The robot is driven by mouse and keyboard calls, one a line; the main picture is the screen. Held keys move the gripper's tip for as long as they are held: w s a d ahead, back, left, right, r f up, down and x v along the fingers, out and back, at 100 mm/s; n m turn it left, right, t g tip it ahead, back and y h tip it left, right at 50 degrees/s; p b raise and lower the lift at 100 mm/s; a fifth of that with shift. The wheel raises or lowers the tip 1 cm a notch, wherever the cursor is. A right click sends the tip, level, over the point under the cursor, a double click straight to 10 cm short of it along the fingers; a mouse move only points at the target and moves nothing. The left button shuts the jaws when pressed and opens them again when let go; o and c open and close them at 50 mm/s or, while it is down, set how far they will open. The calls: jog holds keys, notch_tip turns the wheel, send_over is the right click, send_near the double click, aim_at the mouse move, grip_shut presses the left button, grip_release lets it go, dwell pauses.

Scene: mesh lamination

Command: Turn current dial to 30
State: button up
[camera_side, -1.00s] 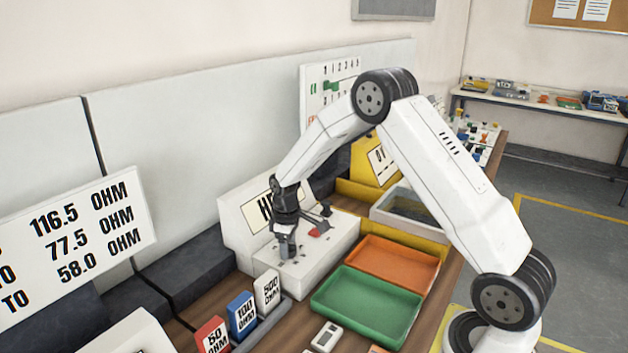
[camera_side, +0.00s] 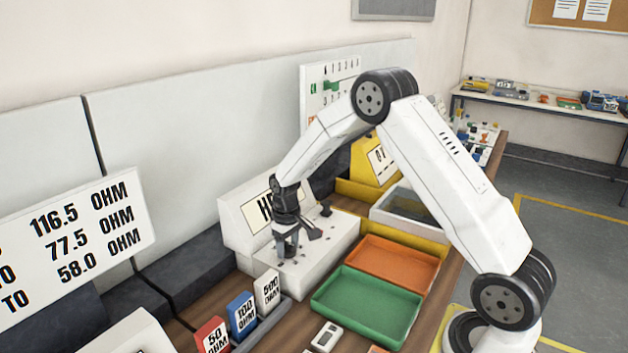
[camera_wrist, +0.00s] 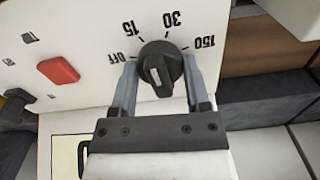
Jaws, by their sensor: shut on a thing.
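The black current dial (camera_wrist: 160,66) sits on a white panel in the wrist view, with the labels OFF, 15, 30 and 150 upside down around its far side. A white mark on the dial lies in its lower half, on the side towards my gripper; I cannot tell which label it matches. My gripper (camera_side: 287,246) reaches down to the white box (camera_side: 318,262) in the side view. Its two grey fingers are shut on the dial, one on each side. In the side view the dial is hidden by the gripper.
A red button (camera_wrist: 59,71) is beside the dial. A dark knob (camera_side: 326,209) stands on the box. A green tray (camera_side: 368,308), an orange tray (camera_side: 397,263) and a grey bin (camera_side: 410,212) lie to the right. Blue (camera_side: 242,315), red (camera_side: 212,338) and white (camera_side: 267,290) resistor blocks stand in front.

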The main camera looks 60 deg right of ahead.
aim_at(288, 244)
jog(key=m, duration=0.5)
jog(key=shift+m, duration=0.3)
dwell(0.4)
jog(key=o, duration=1.3)
jog(key=shift+r, duration=3.9)
jog(key=shift+s+a, duration=0.1)
